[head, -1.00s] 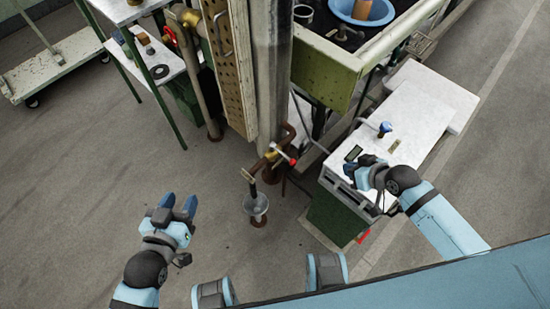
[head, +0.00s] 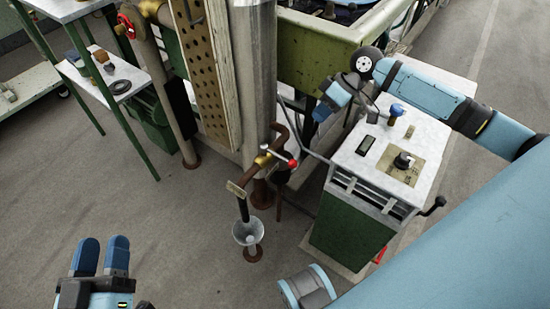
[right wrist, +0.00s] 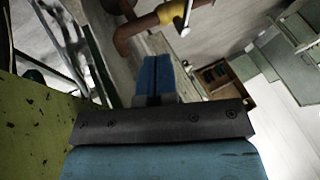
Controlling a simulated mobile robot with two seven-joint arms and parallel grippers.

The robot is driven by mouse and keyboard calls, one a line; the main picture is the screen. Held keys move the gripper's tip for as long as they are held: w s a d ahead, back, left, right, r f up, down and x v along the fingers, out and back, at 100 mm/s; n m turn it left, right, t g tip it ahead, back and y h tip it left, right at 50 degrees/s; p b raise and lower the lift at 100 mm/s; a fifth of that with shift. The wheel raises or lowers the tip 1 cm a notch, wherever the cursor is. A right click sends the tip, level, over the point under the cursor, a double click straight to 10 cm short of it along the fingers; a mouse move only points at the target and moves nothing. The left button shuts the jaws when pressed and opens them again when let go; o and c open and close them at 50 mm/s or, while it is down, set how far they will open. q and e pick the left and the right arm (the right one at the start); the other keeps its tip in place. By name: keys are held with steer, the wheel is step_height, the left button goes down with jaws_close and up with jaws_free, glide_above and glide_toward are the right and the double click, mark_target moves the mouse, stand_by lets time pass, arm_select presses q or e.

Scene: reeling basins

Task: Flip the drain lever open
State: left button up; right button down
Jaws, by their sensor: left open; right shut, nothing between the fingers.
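The drain lever (head: 279,154) is a thin metal bar with a red knob on a brass valve, on a rusty pipe beside the grey column. It lies slanting in the head view. The brass valve body (head: 263,160) also shows at the top of the right wrist view (right wrist: 172,12). A funnel (head: 247,232) stands below the pipe's outlet. My right gripper (head: 322,111) is shut and empty, above and right of the lever, apart from it. Its blue fingertips show together in the right wrist view (right wrist: 157,62). My left gripper (head: 101,243) is open and empty at lower left.
A white-topped green cabinet (head: 380,160) with a blue knob stands right of the lever. A green basin frame (head: 310,50) is behind it. A shelf stand (head: 115,85) and a red valve wheel (head: 127,25) are at left. The floor in front is clear.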

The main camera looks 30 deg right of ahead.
mark_target(278, 156)
steer(key=shift+w+r, duration=0.1)
steer(key=shift+w, duration=0.05)
arm_select(q)
steer(key=shift+s, duration=0.1)
step_height(278, 156, down, 6)
steer(key=g+b, duration=0.2)
steer(key=b, duration=0.3)
steer(key=shift+d+f+m+g+b, duration=0.2)
steer(key=shift+d+m+g+b, duration=0.1)
steer(key=shift+d+m+b, duration=0.1)
arm_select(e)
steer(key=a+f, duration=0.9)
